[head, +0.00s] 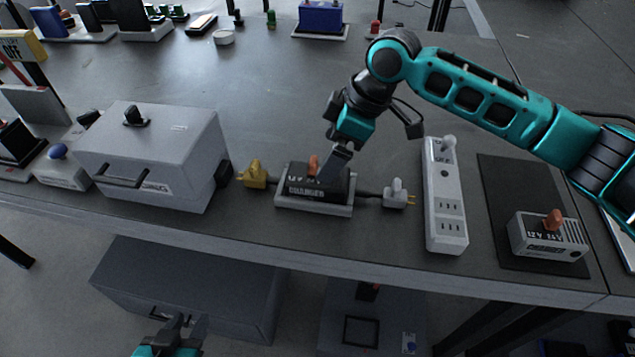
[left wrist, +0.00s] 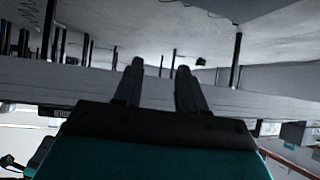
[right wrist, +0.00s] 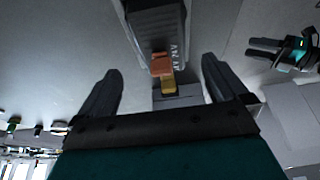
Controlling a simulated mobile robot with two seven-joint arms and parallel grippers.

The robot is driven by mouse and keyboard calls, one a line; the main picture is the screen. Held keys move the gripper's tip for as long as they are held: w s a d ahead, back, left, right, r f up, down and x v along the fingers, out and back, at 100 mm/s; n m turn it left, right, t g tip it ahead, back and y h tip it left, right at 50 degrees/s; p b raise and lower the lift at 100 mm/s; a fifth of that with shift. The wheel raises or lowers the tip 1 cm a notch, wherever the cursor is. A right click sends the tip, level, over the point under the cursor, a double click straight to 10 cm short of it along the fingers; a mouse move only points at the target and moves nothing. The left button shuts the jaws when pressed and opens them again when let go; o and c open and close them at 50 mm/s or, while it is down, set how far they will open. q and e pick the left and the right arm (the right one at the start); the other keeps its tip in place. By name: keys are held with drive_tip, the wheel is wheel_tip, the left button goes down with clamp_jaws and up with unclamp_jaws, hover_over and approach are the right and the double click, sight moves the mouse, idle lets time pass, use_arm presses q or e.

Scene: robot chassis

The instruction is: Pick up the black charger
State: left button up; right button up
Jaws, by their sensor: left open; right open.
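The black charger (head: 303,188) lies on a light grey tray (head: 322,208) near the front edge of the bench. It has an orange switch on top, a yellow plug (head: 252,175) at its left and a white plug (head: 399,195) at its right. My right gripper (head: 336,168) is open over the charger and partly hides its top. In the right wrist view, the charger (right wrist: 158,22) shows beyond and between the open fingers (right wrist: 163,88), not gripped. My left gripper (head: 183,332) is open and empty, low in front of the bench; its fingers (left wrist: 157,85) show clear space between them.
A grey case (head: 160,155) stands left of the charger. A white power strip (head: 443,195) lies to the right, then a grey charger (head: 545,238) on a dark mat (head: 500,180). Behind is bare bench, with a blue box (head: 320,18) at the back.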

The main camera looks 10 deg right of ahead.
sight(318, 183)
drive_tip(key=x, duration=0.3)
drive_tip(key=b+x, duration=0.1)
drive_tip(key=x, duration=0.2)
drive_tip(key=shift+s+d, duration=0.1)
drive_tip(key=shift+s, duration=0.1)
drive_tip(key=shift+c, duration=0.5)
drive_tip(key=c, duration=1.4)
